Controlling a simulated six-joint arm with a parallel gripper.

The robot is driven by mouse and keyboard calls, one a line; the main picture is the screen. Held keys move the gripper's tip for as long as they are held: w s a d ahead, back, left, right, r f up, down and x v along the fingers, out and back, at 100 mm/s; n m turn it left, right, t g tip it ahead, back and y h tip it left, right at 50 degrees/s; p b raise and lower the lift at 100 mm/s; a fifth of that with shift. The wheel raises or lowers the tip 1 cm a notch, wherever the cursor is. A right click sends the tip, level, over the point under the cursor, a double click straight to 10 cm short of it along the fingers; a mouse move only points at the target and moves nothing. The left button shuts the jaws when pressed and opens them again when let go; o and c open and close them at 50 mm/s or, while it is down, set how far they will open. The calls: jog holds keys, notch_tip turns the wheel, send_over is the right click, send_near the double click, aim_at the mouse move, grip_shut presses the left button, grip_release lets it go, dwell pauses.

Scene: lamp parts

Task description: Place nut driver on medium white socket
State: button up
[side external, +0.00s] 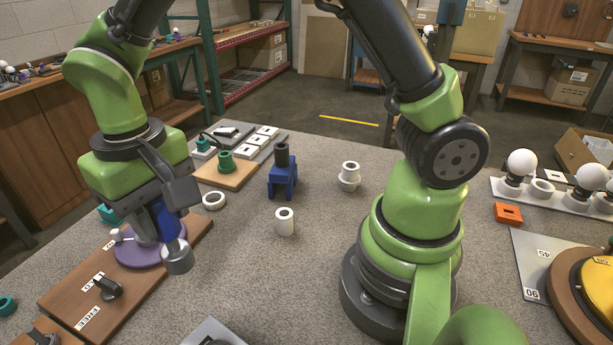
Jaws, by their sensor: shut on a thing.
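My gripper (160,218) is at the left, over the brown board. It is shut on a blue part (168,222) that looks like the nut driver. A grey cylinder (178,258) shows at the lower end of this part; the fingers hide some of it. Three white pieces stand apart from the gripper on the grey table: an upright hollow cylinder (285,223) near the middle, a stepped socket (349,177) farther back, and a low ring (214,201) nearer the gripper. I cannot tell for sure which is the medium white socket.
A purple disc (136,256) lies on the brown board (65,290) behind the held part. A blue stand (283,182) with a dark cylinder is behind the white cylinder. A wooden block with a green part (226,162) is at the back.

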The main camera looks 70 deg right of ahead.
jog(key=d+r+m, duration=0.2)
jog(key=d+m, duration=0.3)
jog(key=d, duration=0.7)
jog(key=d+r+m, duration=0.2)
jog(key=d+m, duration=0.2)
jog(key=d, duration=0.8)
jog(key=s+d+r+m, duration=0.2)
jog(key=s+d+m, duration=0.7)
jog(key=s+d, duration=0.5)
notch_tip(320, 180, down, 9)
jog(key=shift+s, duration=0.15)
jog(key=shift+f, duration=0.15)
jog(key=shift+f, duration=0.3)
jog(key=o, duration=1)
